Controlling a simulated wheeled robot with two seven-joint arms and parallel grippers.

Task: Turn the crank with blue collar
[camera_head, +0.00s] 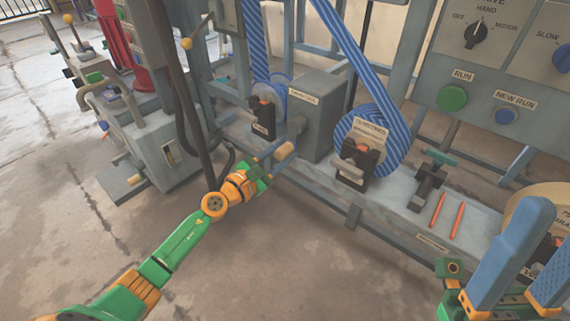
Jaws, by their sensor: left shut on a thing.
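A grey gearbox (318,108) stands on the machine's bench in the middle of the view. A crank shaft (297,125) comes out of its left side, with a pale wooden handle (284,151) below it. My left gripper (275,156) is shut on the crank handle, its blue-grey fingers on either side of it. The fingers hide part of the handle and crank arm, and I cannot make out a blue collar clearly. My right gripper (525,270) is at the lower right, fingers apart and empty, away from the crank.
Blue striped belts run over pulleys (374,138) on both sides of the gearbox. Two orange rods (448,217) and a small clamp (429,180) lie on the bench at right. A control panel (505,75) is at upper right. A grey machine (150,140) stands left. The front floor is clear.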

